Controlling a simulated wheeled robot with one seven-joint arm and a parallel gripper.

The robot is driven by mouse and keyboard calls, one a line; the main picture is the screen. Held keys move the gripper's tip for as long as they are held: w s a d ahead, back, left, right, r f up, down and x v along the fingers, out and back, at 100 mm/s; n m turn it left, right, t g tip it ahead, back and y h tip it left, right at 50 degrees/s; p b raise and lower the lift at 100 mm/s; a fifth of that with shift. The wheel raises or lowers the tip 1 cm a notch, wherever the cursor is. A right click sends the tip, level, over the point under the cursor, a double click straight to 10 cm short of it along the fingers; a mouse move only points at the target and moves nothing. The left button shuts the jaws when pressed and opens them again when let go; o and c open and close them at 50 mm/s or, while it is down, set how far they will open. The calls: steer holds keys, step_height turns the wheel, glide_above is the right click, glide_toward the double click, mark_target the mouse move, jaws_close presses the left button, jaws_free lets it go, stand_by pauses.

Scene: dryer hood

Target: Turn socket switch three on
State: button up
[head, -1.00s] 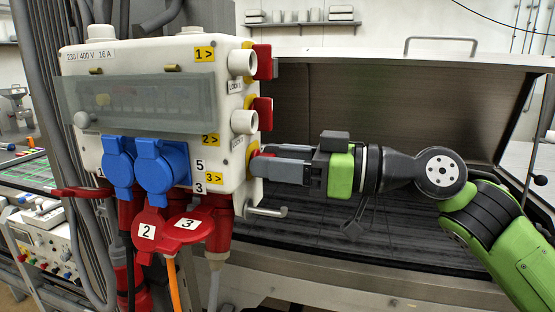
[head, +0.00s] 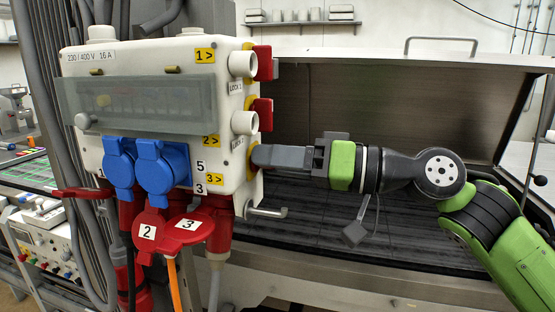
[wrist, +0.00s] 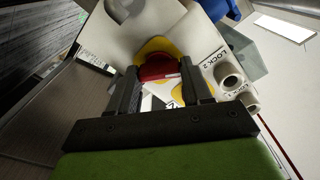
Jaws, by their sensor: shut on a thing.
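The white socket box (head: 225,95) has red rotary switches on its right side, beside yellow labels 1, 2 and 3. Switch three is hidden behind my gripper (head: 258,157) in the head view, beside the label 3 (head: 215,179). In the wrist view, the red switch three (wrist: 158,68) sits on a yellow plate between the two fingers of my gripper (wrist: 160,82). The fingers are shut on its knob. The knob's exact angle is not clear. Switch one (head: 264,62) and switch two (head: 263,112) show red handles above.
White round lock sockets (head: 243,122) stick out next to the switches. A metal hook (head: 268,212) juts out below my gripper. The open hood (head: 400,100) lies behind my arm.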

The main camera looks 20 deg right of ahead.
steer(key=m, duration=1.1)
steer(key=shift+w+d+f+p, duration=0.1)
steer(key=shift+p, duration=0.2)
stand_by(0.3)
steer(key=o, duration=1.1)
steer(key=shift+c, duration=0.2)
